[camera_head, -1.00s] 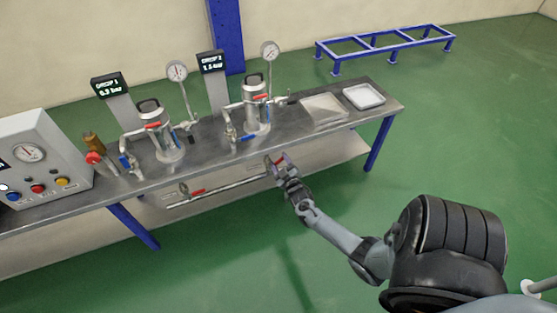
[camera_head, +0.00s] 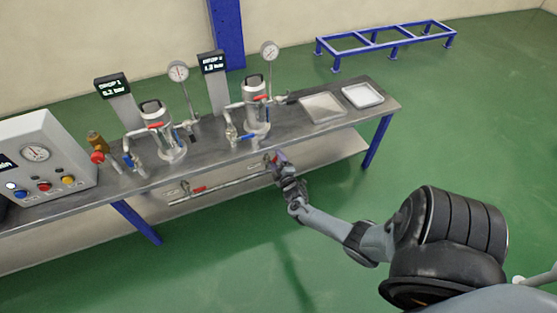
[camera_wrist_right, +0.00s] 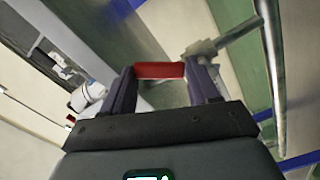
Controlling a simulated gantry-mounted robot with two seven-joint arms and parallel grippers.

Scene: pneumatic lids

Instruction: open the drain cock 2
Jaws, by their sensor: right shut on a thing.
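The drain cock at the right end of the pipe under the bench has a red lever (camera_wrist_right: 160,70), which shows between my fingers in the right wrist view. My right gripper (camera_head: 279,158) is at the bench's front edge, over that pipe end, with its two fingers (camera_wrist_right: 162,86) shut on the red lever. The metal valve body (camera_wrist_right: 203,50) shows just beyond the right finger. In the head view the gripper partly hides this cock. A second red-levered cock (camera_head: 198,189) sits further left on the pipe (camera_head: 230,187). My left gripper is not in view.
The metal bench (camera_head: 205,154) carries two filter vessels with gauges, a left display (camera_head: 112,86), a right display (camera_head: 212,62), a control box (camera_head: 40,160) and two trays, one white (camera_head: 362,96). A lower shelf (camera_head: 330,152) lies beneath. Green floor in front is free.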

